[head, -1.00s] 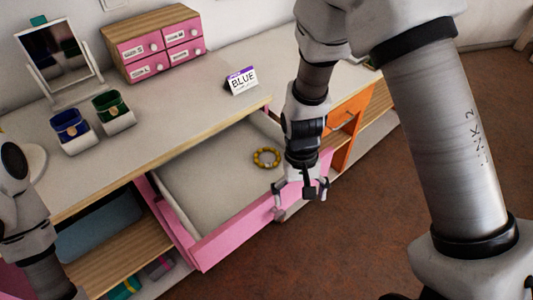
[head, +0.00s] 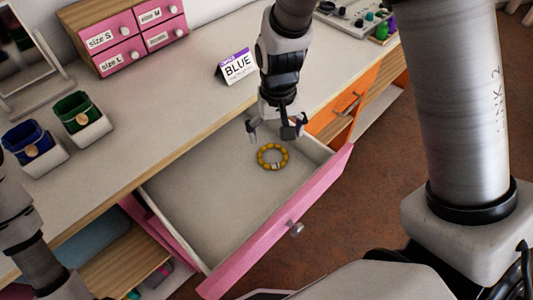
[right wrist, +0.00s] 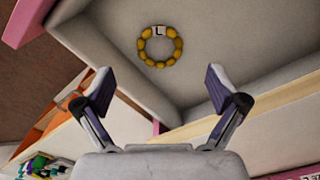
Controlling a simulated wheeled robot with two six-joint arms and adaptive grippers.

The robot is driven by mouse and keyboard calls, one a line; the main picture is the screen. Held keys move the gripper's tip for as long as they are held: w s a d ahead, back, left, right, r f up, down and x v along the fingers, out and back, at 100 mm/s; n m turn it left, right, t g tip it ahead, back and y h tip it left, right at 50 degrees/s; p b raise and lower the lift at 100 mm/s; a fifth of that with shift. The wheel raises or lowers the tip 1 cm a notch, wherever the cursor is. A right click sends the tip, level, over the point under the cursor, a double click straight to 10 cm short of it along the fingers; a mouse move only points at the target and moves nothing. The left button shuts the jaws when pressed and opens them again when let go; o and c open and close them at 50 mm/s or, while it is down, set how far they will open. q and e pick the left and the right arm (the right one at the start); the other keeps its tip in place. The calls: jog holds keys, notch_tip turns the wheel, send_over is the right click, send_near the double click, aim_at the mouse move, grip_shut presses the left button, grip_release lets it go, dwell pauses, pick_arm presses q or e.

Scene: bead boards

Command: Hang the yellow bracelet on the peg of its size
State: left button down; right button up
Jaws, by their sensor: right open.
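The yellow bracelet (head: 273,157) lies flat in the open pink drawer (head: 277,229), near its right end. In the right wrist view the bracelet (right wrist: 160,46) is a ring of yellow beads with a white tag marked L. My right gripper (head: 277,132) is open and empty, above the drawer beside the bracelet. In the right wrist view its fingers (right wrist: 159,82) are spread wide, with the bracelet ahead between them. Only links of my left arm show at the left edge; its gripper is out of view. I cannot make out the pegs.
A BLUE card (head: 237,67) stands on the desk. A pink drawer box (head: 128,36) has labels such as size S, M and L. A tray of small items (head: 352,17) is at the back right.

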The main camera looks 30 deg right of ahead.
jog(key=b, duration=0.3)
send_over(276, 165)
notch_tip(276, 165, down, 4)
jog(key=shift+a+f, duration=0.15)
jog(key=shift+f, duration=0.1)
pick_arm(q)
notch_tip(276, 165, down, 5)
jog(key=shift+f+b, duration=0.15)
jog(key=shift+b, duration=0.35)
pick_arm(e)
notch_tip(276, 165, down, 8)
jog(key=shift+r, duration=0.25)
